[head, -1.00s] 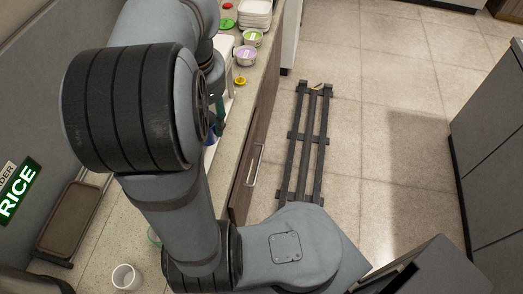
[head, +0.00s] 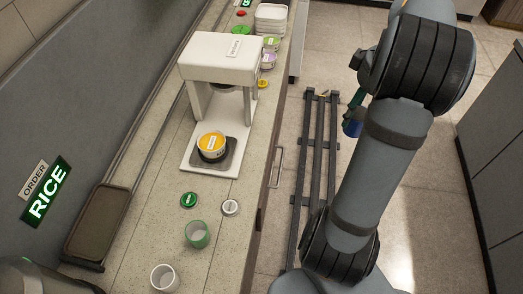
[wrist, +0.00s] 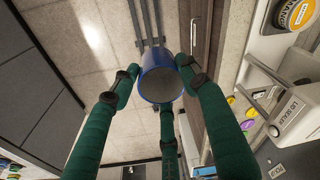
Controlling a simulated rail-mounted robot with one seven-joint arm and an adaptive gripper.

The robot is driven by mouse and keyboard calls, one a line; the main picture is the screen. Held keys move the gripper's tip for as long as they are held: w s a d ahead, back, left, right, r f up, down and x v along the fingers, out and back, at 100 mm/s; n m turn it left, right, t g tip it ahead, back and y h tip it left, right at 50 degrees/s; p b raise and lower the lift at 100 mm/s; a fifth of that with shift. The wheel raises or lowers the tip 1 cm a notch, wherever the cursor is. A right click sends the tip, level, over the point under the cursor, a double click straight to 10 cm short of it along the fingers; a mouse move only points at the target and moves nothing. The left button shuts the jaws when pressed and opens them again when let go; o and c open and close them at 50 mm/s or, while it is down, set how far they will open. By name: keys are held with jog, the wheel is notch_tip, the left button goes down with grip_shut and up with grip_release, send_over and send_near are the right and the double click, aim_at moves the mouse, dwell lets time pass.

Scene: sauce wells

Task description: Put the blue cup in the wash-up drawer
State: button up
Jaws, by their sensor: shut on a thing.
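My gripper (wrist: 158,92), with green fingers, is shut on the blue cup (wrist: 160,76). In the head view the blue cup (head: 351,128) shows small and partly hidden beside my arm, out over the floor and right of the counter. A wood-coloured drawer front with a metal handle (head: 276,167) is on the counter's right side and looks shut. No label on it is readable, so I cannot tell whether it is the wash-up drawer.
The counter holds a white machine (head: 222,58) with a yellow-lidded tub (head: 212,146), a green cup (head: 197,234), a white cup (head: 164,278), two lids and a dark tray (head: 97,226). Dark rails (head: 313,150) run along the floor.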

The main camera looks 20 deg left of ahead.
jog(key=w+a+f+n+b, duration=0.1)
jog(key=w+a+f+n, duration=0.1)
jog(key=a, duration=0.3)
jog(key=w+a+f+n+g+b, duration=0.1)
jog(key=w+a+f+n, duration=0.1)
jog(key=a+f+n, duration=0.2)
jog(key=w+a+f+n, duration=0.1)
jog(key=a+f+n, duration=0.2)
jog(key=a+n, duration=0.2)
jog(key=a, duration=0.3)
jog(key=shift+w+y+b, duration=0.4)
jog(key=s+a+f, duration=0.1)
jog(key=a+f, duration=0.1)
jog(key=a, duration=0.1)
jog(key=s+a+f+p, duration=0.1)
jog(key=a+f, duration=0.1)
jog(key=a, duration=0.1)
jog(key=s+a+f, duration=0.1)
jog(key=a, duration=0.2)
jog(key=shift+s+a+f+p, duration=0.2)
jog(key=shift+a+f+p, duration=0.05)
jog(key=shift+f+p, duration=0.15)
jog(key=shift+c, duration=0.2)
jog(key=shift+a+f+p, duration=0.2)
jog(key=shift+f+p, duration=0.1)
jog(key=shift+f, duration=0.85)
jog(key=shift+a+f+p, duration=0.15)
jog(key=shift+f+p, duration=0.15)
jog(key=shift+f, duration=0.85)
jog(key=shift+s, duration=0.1)
